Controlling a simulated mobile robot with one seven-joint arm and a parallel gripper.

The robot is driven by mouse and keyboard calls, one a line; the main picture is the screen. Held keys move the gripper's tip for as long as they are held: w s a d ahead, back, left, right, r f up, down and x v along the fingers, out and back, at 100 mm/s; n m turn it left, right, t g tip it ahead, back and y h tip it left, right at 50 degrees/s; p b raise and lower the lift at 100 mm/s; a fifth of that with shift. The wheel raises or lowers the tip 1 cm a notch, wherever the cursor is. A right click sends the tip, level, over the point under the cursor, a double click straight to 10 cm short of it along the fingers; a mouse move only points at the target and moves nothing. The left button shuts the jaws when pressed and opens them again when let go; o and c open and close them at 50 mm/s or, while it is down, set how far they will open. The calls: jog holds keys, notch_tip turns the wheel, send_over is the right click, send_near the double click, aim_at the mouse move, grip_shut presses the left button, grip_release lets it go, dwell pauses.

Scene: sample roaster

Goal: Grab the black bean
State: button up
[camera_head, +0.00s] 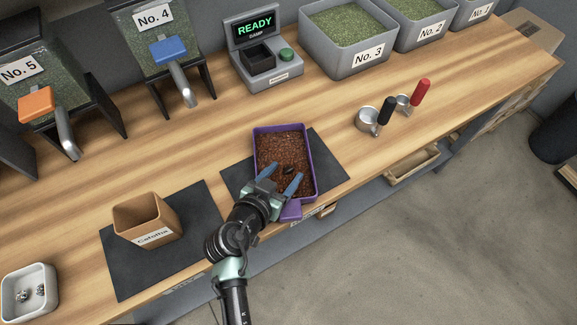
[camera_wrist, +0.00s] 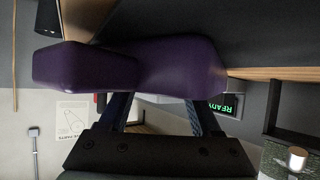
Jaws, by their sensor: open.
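The purple tray (camera_head: 313,172) stands on a dark mat near the counter's front edge, filled with brown beans (camera_head: 281,145). One black bean (camera_head: 289,170) lies among them. My gripper (camera_head: 283,176) is open, its two blue fingers reaching over the near part of the tray, one on each side of the black bean in the head view. The gap in height between fingertips and beans is hard to tell. In the wrist view the tray's purple outside (camera_wrist: 180,65) fills the upper middle and covers the finger ends; the black bean is hidden there.
A cardboard box (camera_head: 150,218) stands on a dark mat to the left, with a white dish (camera_head: 30,290) beyond. Metal scoops (camera_head: 368,120) lie to the right. A machine reading READY (camera_head: 270,60) and bins of green beans (camera_head: 350,45) line the back.

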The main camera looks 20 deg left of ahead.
jog(key=shift+w, duration=0.15)
grip_shut()
dwell(0.4)
